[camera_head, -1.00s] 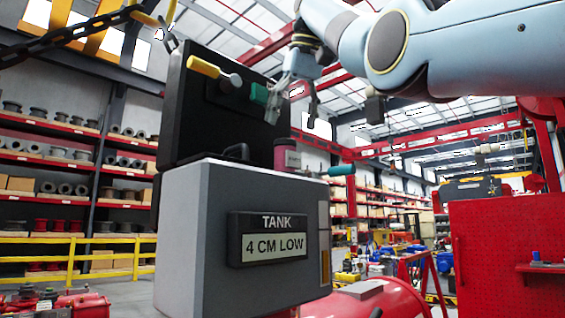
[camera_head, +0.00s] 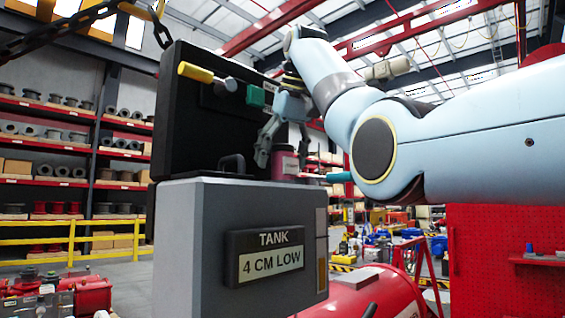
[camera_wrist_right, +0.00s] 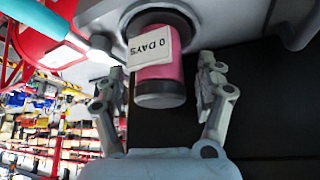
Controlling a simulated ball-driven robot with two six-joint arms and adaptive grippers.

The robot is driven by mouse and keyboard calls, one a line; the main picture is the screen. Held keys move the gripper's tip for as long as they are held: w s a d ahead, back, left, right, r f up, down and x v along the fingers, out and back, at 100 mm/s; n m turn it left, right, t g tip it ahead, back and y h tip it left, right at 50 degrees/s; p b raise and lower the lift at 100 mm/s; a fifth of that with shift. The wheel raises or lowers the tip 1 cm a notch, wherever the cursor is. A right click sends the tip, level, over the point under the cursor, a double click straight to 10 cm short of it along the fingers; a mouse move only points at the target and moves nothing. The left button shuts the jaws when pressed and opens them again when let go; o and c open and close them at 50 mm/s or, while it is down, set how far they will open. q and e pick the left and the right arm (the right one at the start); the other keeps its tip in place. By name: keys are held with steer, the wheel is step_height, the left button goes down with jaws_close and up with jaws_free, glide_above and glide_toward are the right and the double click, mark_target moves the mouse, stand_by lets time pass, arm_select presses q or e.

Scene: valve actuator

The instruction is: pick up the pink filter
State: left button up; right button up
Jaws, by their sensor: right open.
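The pink filter (camera_head: 284,163) stands on top of the grey tank box at its right rear, in front of the black panel. In the right wrist view the pink filter (camera_wrist_right: 160,66) has dark end caps and a white label reading "0 DAYS". My right gripper (camera_head: 281,150) is open around the filter. In the right wrist view the right gripper (camera_wrist_right: 167,85) has one finger on each side of the filter, with a visible gap on both sides. My left gripper is not in view.
The grey box (camera_head: 190,245) carries a sign (camera_head: 272,256) reading "TANK 4 CM LOW". A teal-handled tool (camera_head: 338,177) sits right beside the filter. Yellow (camera_head: 196,72) and green (camera_head: 256,96) handles stick out from the black panel (camera_head: 180,130) near my gripper.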

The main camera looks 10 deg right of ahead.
steer(key=c, duration=1.3)
steer(key=shift+w, duration=0.1)
steer(key=shift+c, duration=0.2)
